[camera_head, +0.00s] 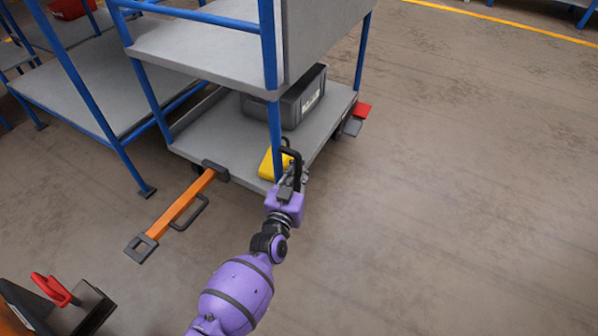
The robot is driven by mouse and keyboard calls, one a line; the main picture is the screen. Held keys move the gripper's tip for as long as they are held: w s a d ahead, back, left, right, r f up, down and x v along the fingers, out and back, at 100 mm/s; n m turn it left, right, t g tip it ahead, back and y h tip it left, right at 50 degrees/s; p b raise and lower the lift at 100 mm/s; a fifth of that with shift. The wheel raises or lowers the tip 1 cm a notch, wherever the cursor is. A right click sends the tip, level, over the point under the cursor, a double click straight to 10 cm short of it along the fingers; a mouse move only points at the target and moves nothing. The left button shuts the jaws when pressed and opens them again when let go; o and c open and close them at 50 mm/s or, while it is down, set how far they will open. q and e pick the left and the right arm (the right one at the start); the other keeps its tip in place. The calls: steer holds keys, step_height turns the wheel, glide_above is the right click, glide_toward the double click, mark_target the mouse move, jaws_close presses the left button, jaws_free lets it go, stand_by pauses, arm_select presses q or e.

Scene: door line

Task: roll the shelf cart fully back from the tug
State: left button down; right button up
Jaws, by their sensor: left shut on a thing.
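The shelf cart (205,128) has blue posts and grey shelves and stands at the upper middle. A black upright handle (293,152) sits at its near blue post. My left gripper (291,178), on a purple arm, is shut on this handle. An orange drawbar (180,208) sticks out from the cart's lower deck toward the lower left, with a square dark eye at its end. Part of the tug (60,305), dark with a red lever, shows at the bottom left corner. A gap of floor lies between the drawbar's eye and the tug. My right gripper is out of view.
A grey bin (302,98) and a yellow item (267,165) are on the cart's lower deck. A red pedal (361,110) juts out at its right corner. A blue-legged table (90,85) stands close on the left. The floor at right is clear.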

arm_select(q)
steer(key=shift+s+d, duration=0.1)
steer(key=shift+d, duration=0.35)
steer(key=c, duration=1.7)
jaws_free()
steer(key=shift+r, duration=0.1)
steer(key=shift+a, duration=0.15)
steer(key=v, duration=1.2)
